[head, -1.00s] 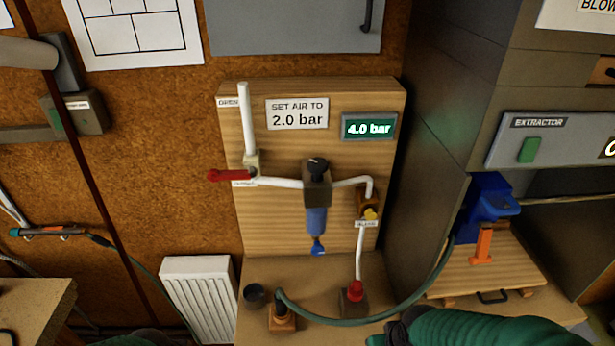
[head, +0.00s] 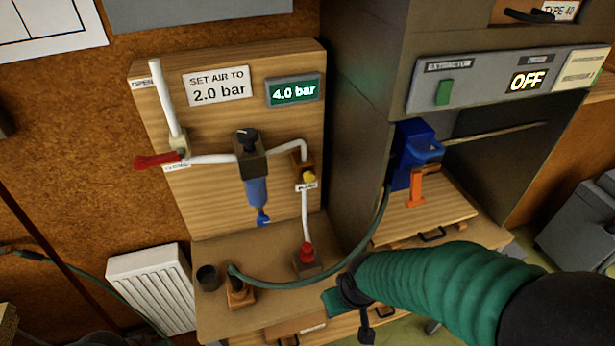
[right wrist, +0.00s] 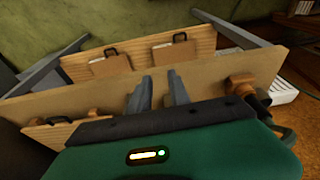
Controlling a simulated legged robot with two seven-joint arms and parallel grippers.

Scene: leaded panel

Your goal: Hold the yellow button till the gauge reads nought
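The yellow button (head: 309,177) sits on a small brown block on the upright wooden board, above a small white label. The gauge (head: 294,90) at the board's upper right reads 4.0 bar in lit digits. My right gripper (head: 350,305) is at the end of the green sleeved arm, low and to the right of the button, apart from it. In the right wrist view its two grey fingers (right wrist: 160,90) stand apart with nothing between them. The button is not seen in that view. My left gripper is not in view.
A red lever (head: 158,160) lies at the lower label beside white pipes. A blue-bowled regulator (head: 257,190), red knob (head: 307,253) and green hose (head: 310,284) are near. The extractor cabinet (head: 365,110) stands right of the board. A sign (head: 218,86) says set air to 2.0 bar.

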